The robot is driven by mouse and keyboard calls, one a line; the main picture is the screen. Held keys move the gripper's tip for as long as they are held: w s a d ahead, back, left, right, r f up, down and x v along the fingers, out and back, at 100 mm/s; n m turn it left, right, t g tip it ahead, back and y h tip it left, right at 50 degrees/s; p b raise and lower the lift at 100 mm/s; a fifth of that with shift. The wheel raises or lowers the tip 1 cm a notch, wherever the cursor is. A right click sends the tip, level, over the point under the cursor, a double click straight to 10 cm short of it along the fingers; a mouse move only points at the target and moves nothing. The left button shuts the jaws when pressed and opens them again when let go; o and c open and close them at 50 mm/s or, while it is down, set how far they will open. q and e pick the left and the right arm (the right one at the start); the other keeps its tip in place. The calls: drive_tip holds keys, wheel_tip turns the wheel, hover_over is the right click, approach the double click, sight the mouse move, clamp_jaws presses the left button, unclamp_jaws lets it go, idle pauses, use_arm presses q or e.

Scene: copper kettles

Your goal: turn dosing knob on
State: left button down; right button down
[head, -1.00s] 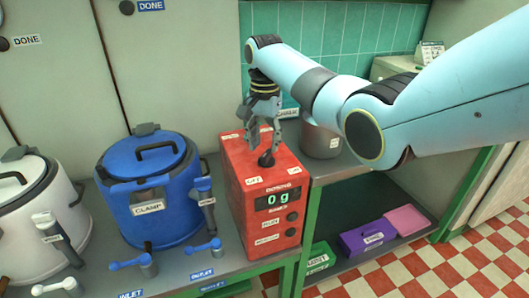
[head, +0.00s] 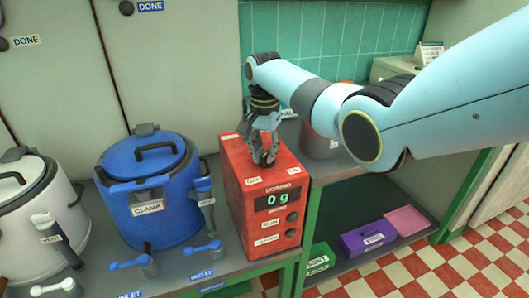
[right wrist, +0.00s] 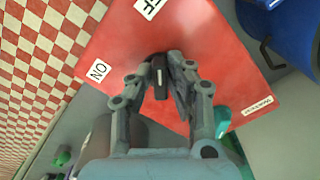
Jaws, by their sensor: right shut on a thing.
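The red dosing box (head: 240,192) stands on the bench, its display (head: 278,198) reading 0 g. The dosing knob (right wrist: 158,73) is dark with a pale line and sits on the box's top face. My right gripper (head: 264,160) points down onto the box top and is shut on the knob; its fingers mostly hide the knob in the head view. In the right wrist view the fingers flank the knob, with the ON label (right wrist: 98,70) to the left and the OFF label (right wrist: 150,7) above. My left gripper is not in view.
A blue kettle (head: 150,220) with a CLAMP label stands left of the box, and a white kettle (head: 25,235) farther left. A grey pot (head: 318,142) is behind on the right. Green, purple and pink bins (head: 365,238) lie on the lower shelf.

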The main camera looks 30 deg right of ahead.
drive_tip(key=n+p, duration=0.2)
drive_tip(key=n, duration=0.1)
drive_tip(key=shift+s+d+r+p, duration=0.1)
drive_tip(key=shift+s+r+p, duration=0.05)
drive_tip(key=shift+p, duration=0.2)
drive_tip(key=n+p, duration=0.1)
drive_tip(key=n, duration=0.1)
drive_tip(key=n+p, duration=0.1)
drive_tip(key=n, duration=0.1)
drive_tip(key=shift+s+d+n, duration=0.1)
drive_tip(key=shift+d+n, duration=0.1)
drive_tip(key=shift+n, duration=0.2)
drive_tip(key=n, duration=0.2)
drive_tip(key=n+p, duration=0.1)
drive_tip(key=n, duration=0.1)
drive_tip(key=shift+d+n, duration=0.2)
drive_tip(key=shift+n, duration=0.1)
drive_tip(key=n, duration=0.5)
drive_tip(key=shift+d, duration=0.25)
drive_tip(key=shift+n, duration=0.4)
drive_tip(key=c, duration=1.3)
unclamp_jaws()
